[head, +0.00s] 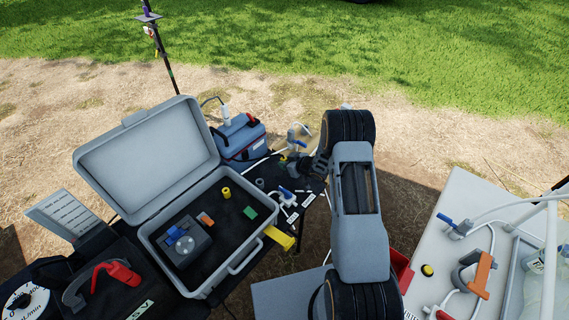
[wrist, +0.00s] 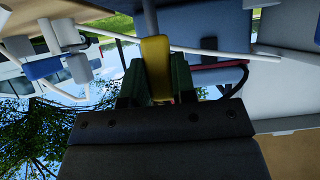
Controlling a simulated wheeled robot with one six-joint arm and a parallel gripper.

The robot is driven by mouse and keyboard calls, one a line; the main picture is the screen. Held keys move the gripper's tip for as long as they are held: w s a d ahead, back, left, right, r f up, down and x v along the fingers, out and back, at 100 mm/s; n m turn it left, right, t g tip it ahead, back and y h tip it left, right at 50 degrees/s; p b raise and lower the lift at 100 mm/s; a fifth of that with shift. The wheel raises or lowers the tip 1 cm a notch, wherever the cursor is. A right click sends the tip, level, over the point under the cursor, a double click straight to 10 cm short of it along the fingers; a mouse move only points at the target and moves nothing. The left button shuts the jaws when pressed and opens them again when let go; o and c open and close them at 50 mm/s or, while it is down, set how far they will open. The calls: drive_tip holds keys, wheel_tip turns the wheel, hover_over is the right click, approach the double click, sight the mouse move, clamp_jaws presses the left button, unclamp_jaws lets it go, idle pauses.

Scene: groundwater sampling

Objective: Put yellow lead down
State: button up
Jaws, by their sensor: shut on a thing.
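My gripper (wrist: 155,85) is shut on the yellow lead (wrist: 156,68). In the wrist view its yellow end stands between the two dark fingers, with a grey shaft running on past it to the top edge. In the head view my gripper (head: 305,167) is above the far right end of the black table, right of the blue-grey cooler bag. The held lead cannot be made out clearly there, and my arm hides part of that area.
An open grey case (head: 143,235) holds a grey meter (head: 183,243) and small coloured parts. The cooler bag (head: 240,138) stands behind it. White tubing and blue-handled valves (head: 287,196) lie near my gripper. A white bench (head: 450,250) with fittings is at right.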

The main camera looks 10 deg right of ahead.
drive_tip(key=shift+f+b, duration=0.6)
drive_tip(key=shift+f, duration=0.05)
drive_tip(key=o, duration=0.9)
drive_tip(key=shift+r, duration=0.1)
